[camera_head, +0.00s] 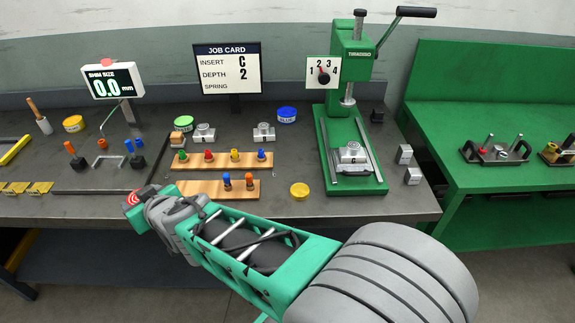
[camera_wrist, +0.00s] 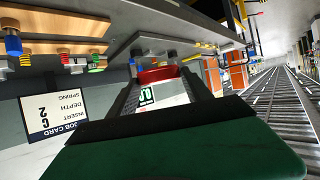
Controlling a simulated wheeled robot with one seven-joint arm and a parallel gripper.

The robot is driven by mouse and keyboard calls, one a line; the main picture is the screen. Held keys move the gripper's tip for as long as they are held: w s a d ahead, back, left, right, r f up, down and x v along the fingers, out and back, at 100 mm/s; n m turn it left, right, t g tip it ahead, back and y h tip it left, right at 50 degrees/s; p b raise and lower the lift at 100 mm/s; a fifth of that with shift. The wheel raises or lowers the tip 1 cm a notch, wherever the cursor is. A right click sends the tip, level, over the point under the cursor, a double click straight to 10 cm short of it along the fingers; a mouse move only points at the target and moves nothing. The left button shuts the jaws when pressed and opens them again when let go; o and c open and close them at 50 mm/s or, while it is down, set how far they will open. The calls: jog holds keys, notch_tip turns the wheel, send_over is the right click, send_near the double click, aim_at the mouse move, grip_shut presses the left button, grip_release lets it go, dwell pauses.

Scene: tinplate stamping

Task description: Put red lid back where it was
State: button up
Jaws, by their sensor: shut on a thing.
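The red lid (camera_wrist: 158,74) shows in the wrist view as a red round-edged piece between the tips of my gripper (camera_wrist: 160,82). My gripper is shut on it. The wrist view is upside down, with the bench and its tools along the top.
A green tin (camera_head: 183,123), a blue tin (camera_head: 287,115) and a yellow tin (camera_head: 74,123) stand on the bench (camera_head: 330,205). A yellow lid-like disc (camera_head: 299,190) lies near the front. Wooden peg racks (camera_head: 225,160) sit mid-bench. The green press (camera_head: 350,110) stands right.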

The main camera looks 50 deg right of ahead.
jog(key=s+d+f+m+h+b, duration=0.1)
jog(key=s+d+h+b, duration=0.1)
jog(key=d, duration=0.6)
jog(key=s+d+f+m+g+h+b, duration=0.1)
jog(key=s+d+m+b, duration=0.15)
jog(key=d, duration=0.45)
jog(key=s+d+f+m+h+b, duration=0.1)
jog(key=d+h+b, duration=0.15)
jog(key=d, duration=0.55)
jog(key=s+d+m+g+h+b, duration=0.25)
jog(key=s+d+b, duration=0.35)
jog(key=s+d, duration=1.05)
jog(key=shift+m+t, duration=0.25)
jog(key=shift+m, duration=0.15)
jog(key=x, duration=0.5)
jog(key=a+f+x, duration=0.1)
jog(key=x, duration=0.4)
jog(key=a+f+x, duration=0.1)
jog(key=x, duration=0.4)
jog(key=shift+w+d+f+p, duration=0.1)
jog(key=shift+f+p, duration=0.2)
jog(key=shift+p, duration=0.05)
jog(key=shift+w+d+f, duration=0.15)
jog(key=shift+w+f, duration=0.05)
jog(key=shift+f, duration=0.05)
notch_tip(320, 180, down, 3)
jog(key=shift+w+d+f, duration=0.1)
jog(key=shift+f, duration=0.15)
jog(key=o, duration=1.5)
